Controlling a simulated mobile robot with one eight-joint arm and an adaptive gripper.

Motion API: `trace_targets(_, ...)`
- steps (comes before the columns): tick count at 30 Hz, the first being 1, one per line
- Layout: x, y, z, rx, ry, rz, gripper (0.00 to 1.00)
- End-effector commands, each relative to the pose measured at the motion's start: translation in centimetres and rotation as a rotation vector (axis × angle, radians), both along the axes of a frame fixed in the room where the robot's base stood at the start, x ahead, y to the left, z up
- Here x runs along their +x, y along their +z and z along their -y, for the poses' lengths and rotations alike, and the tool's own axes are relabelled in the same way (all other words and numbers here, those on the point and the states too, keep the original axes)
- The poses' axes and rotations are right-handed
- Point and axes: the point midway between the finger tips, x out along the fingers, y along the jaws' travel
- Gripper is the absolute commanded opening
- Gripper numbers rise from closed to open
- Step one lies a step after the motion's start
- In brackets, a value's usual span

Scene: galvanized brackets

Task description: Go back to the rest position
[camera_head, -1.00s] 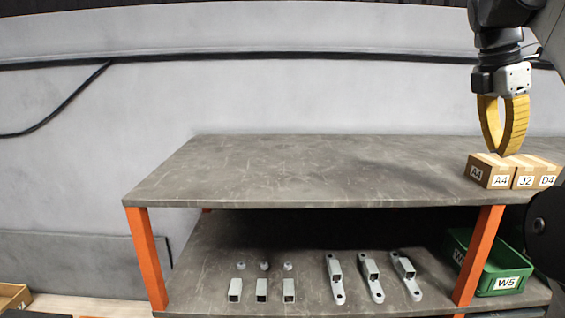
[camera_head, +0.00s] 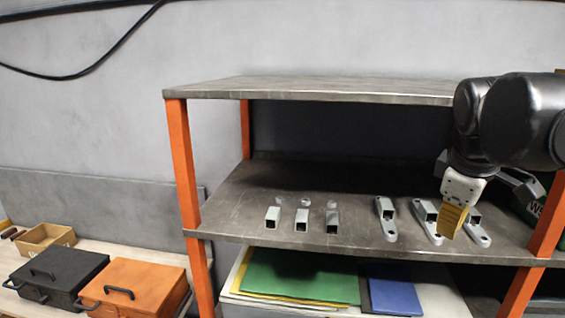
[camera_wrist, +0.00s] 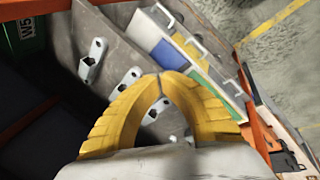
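My gripper (camera_head: 452,222) is in front of the middle shelf, at the right of the head view. Its yellow fingers point down and partly cover the galvanized brackets behind them. In the wrist view the two fingertips (camera_wrist: 159,78) meet, with nothing seen between them. The brackets with flat feet (camera_head: 386,219) stand in a row on the middle shelf (camera_head: 348,230). They also show beyond the fingers in the wrist view (camera_wrist: 93,60). Short square tube pieces (camera_head: 302,219) stand to their left, with small round parts (camera_head: 305,201) behind.
The shelf rack has orange posts (camera_head: 183,165) and a top board (camera_head: 310,90) above. A green bin (camera_wrist: 22,32) stands beside the brackets, mostly hidden in the head view. Colored sheets (camera_head: 300,277) lie below. Black (camera_head: 58,272) and orange (camera_head: 135,287) toolboxes sit at left.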

Motion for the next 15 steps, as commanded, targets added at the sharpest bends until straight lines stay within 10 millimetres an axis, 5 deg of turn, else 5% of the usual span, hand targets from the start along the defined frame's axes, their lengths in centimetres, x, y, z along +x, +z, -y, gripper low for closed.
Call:
trace_targets(1, -0.6, -5.6, -1.9, 0.032, -0.038, 0.041, 0.00)
trace_targets(9, -4.6, -25.7, -10.6, 0.285, -0.314, 0.252, 0.00)
trace_targets(15, -7.3, -35.4, -14.2, 0.445, -0.459, 0.330, 0.00)
